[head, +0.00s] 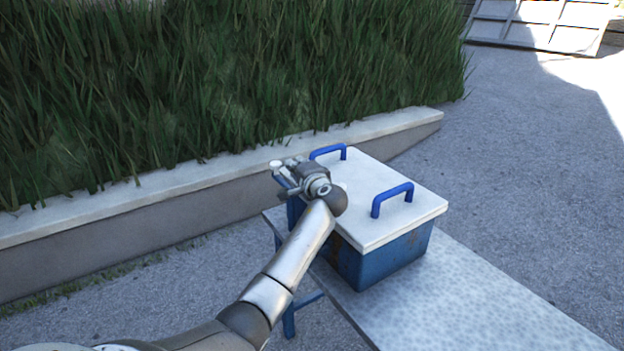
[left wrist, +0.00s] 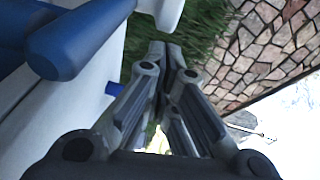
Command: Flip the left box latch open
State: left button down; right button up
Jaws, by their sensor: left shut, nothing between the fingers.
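The box has a white lid (head: 372,220), a blue body (head: 380,262) and two blue handles; it sits on a grey table. My left gripper (head: 285,173) is at the lid's left edge in the head view, and my arm covers part of that side. In the left wrist view my left gripper (left wrist: 165,58) has its fingers together with nothing between them. A white rounded piece (left wrist: 165,10) shows just beyond the fingertips; I cannot tell if it is the left latch. A blue handle (left wrist: 85,38) is left of the fingers. My right gripper is not in view.
The table (head: 470,295) is bare in front of and right of the box. A low concrete wall (head: 150,215) with tall grass (head: 220,80) runs behind. Gravel ground (head: 510,160) lies to the right.

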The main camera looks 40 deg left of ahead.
pick_arm(q)
jog(key=v, duration=1)
jog(key=shift+d, duration=0.3)
jog(key=shift+s, duration=0.1)
